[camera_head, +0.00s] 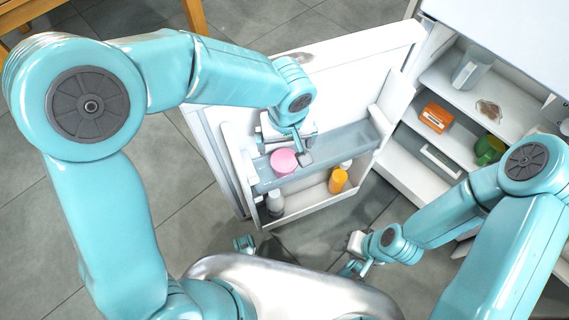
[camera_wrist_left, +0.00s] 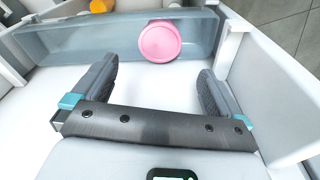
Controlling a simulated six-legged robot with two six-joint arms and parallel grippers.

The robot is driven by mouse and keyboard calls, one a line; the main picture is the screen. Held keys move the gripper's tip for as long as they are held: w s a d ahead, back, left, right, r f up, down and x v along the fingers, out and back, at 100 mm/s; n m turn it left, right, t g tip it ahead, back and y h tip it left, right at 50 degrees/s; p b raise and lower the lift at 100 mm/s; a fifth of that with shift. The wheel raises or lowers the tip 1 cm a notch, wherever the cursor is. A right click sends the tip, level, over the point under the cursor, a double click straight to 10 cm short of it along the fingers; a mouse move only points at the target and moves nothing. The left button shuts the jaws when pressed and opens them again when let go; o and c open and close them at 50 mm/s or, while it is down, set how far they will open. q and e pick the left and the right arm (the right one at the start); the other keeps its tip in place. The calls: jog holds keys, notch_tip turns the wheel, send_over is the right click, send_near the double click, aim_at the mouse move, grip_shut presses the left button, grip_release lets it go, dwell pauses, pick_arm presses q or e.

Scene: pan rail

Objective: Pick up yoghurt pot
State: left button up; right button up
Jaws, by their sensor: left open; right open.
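A pink round pot (camera_head: 284,163), which I take to be the yoghurt pot, sits in the upper bin of the open fridge door. My right gripper (camera_head: 352,256) is open and empty, low in front of the door, away from the pot.
The fridge door (camera_head: 330,50) stands open. Its lower bin holds an orange bottle (camera_head: 338,180) and a grey-white bottle (camera_head: 275,202). Grey floor (camera_head: 190,235) is clear.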

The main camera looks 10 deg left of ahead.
pick_arm(q)
jog(key=b, duration=0.1)
send_over(284, 160)
jog(key=f, duration=0.4)
jog(key=shift+s+d+f, duration=0.2)
jog(key=shift+s+f, duration=0.2)
jog(key=f+b, duration=0.1)
jog(key=f, duration=0.1)
jog(key=w+f+b, duration=0.1)
jog(key=f, duration=0.1)
jog(key=shift+a+f, duration=0.15)
jog(key=shift+f, duration=0.1)
jog(key=shift+s+r, duration=0.1)
jog(key=c, duration=1.2)
